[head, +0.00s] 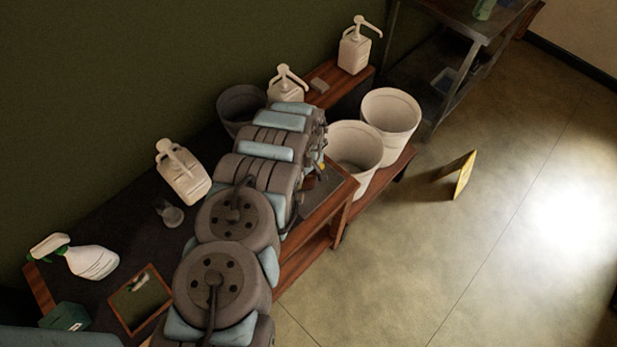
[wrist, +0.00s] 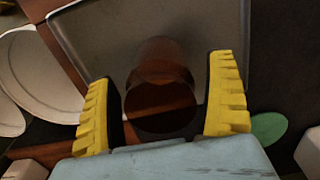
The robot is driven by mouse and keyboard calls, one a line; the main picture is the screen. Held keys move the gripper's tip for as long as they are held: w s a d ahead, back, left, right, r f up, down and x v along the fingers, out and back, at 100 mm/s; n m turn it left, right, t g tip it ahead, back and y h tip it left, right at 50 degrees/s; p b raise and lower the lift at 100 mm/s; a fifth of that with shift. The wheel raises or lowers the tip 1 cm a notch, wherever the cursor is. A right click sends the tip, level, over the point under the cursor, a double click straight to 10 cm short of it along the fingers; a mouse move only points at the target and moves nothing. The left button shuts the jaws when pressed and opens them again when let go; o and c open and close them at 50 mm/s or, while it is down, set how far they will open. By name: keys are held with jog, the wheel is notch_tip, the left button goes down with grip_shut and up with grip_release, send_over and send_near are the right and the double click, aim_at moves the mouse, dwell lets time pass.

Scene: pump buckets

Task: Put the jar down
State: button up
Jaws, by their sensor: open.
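The jar (wrist: 162,98) is a dark amber-brown, see-through vessel, seen from above in the wrist view. It stands between the two yellow-padded fingers of my gripper (wrist: 163,85), which are apart, with visible gaps on both sides of it. Behind it is a grey tray (wrist: 95,35) with a raised rim; the jar appears to rest on it. In the head view my arm hides most of this, and only a small part of my gripper (head: 320,169) shows over the tray (head: 331,187).
Two white buckets (head: 390,123) (head: 355,150) stand right of the arm. A green disc (wrist: 268,130) lies right of the fingers. A yellow floor sign (head: 463,175) stands on open floor.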

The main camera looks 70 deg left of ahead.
notch_tip(320, 180, up, 10)
jog(key=p, duration=0.1)
jog(key=shift+r, duration=0.15)
dwell(0.5)
jog(key=shift+w, duration=0.1)
